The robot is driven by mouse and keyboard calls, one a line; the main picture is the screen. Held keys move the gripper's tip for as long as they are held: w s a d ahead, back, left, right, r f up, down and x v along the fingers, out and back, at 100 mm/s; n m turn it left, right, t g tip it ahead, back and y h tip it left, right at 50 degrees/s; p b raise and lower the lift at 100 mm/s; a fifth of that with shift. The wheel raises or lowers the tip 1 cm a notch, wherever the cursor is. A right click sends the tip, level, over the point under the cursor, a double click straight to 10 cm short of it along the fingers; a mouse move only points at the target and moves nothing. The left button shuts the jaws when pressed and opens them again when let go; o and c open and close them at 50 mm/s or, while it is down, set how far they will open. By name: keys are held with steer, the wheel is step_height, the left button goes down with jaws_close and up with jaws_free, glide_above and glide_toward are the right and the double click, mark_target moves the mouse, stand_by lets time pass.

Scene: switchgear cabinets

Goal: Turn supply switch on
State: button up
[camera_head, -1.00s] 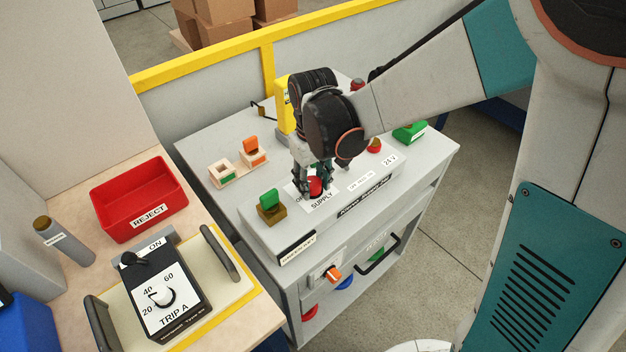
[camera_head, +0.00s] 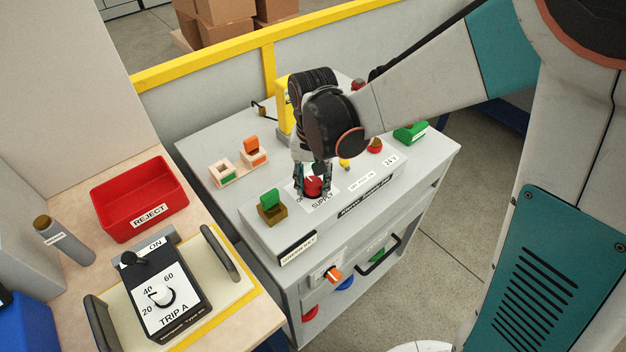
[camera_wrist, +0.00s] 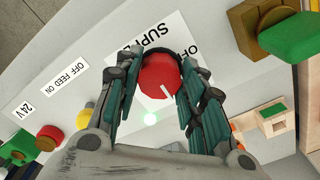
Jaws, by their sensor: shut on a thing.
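The supply switch is a red round knob (camera_head: 313,186) with a white pointer line, on a white SUPPLY label (camera_head: 325,201) on top of the grey cabinet. It also shows in the wrist view as the red knob (camera_wrist: 160,82). My gripper (camera_head: 313,181) points down over it, with a finger on either side. In the wrist view my gripper (camera_wrist: 163,88) is shut on the red knob. The white line runs slantwise across the knob's face. The fingers and knob cover part of the label, so I cannot read the whole switch marking.
A green block in a brown holder (camera_head: 271,205) stands left of the knob. A small yellow part (camera_head: 344,164) and a red button (camera_head: 375,146) lie to the right. An orange block in a pale holder (camera_head: 252,149) is behind. A red REJECT bin (camera_head: 139,199) stands left.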

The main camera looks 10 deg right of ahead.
stand_by(0.4)
steer(key=o, duration=1)
steer(key=shift+o, duration=0.2)
